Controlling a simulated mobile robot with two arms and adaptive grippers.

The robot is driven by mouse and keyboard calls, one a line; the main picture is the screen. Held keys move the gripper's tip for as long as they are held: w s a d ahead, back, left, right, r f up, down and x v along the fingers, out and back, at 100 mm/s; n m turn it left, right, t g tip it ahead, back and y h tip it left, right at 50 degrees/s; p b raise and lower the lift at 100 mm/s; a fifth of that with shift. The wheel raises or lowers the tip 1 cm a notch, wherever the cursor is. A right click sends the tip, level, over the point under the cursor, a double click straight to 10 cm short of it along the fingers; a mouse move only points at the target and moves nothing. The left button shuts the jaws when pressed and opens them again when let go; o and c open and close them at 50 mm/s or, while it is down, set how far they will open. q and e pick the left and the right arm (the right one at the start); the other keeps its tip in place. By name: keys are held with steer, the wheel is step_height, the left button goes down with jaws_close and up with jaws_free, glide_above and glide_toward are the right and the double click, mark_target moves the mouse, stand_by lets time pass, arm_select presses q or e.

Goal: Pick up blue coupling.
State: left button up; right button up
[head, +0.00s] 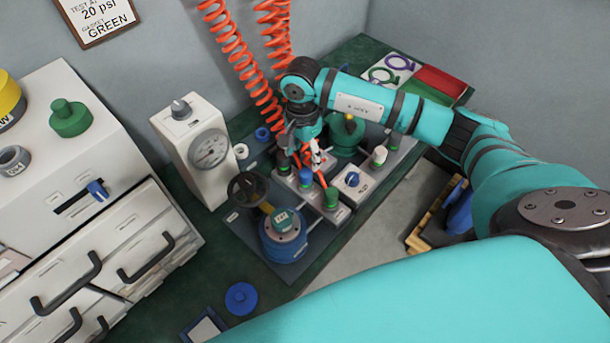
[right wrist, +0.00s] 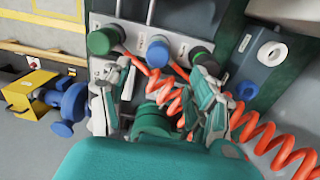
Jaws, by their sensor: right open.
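The blue coupling (head: 306,177) is a short cylinder standing on the grey manifold between green ones. It also shows in the right wrist view (right wrist: 158,50), beyond my fingers. My right gripper (head: 309,157) hangs over the manifold, close behind the blue coupling. In the right wrist view my right gripper (right wrist: 160,100) has its fingers spread on either side, with an orange coiled hose crossing between them. The blue coupling appears outside the grip, and I cannot tell the exact gap. My left gripper is not in view.
Green couplings (head: 331,198) flank the blue one closely. Orange coiled hoses (head: 233,55) hang around my right arm. A gauge box (head: 190,145), a blue round body (head: 283,235) and a handwheel (head: 248,188) stand nearby. A blue disc (head: 241,298) lies on the green bench.

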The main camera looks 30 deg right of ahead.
mark_target(305, 172)
step_height(305, 172, down, 3)
steer(key=shift+r, duration=0.1)
steer(key=shift+s+f, duration=0.1)
steer(key=shift+f, duration=0.2)
step_height(305, 172, down, 4)
steer(key=shift+s+d+r+p, duration=0.15)
steer(key=shift+r+p, duration=0.1)
steer(key=shift+p, duration=0.3)
steer(key=shift+f, duration=0.6)
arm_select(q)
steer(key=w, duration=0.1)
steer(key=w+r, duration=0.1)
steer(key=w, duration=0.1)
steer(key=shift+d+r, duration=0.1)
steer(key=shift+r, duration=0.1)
arm_select(e)
jaws_close()
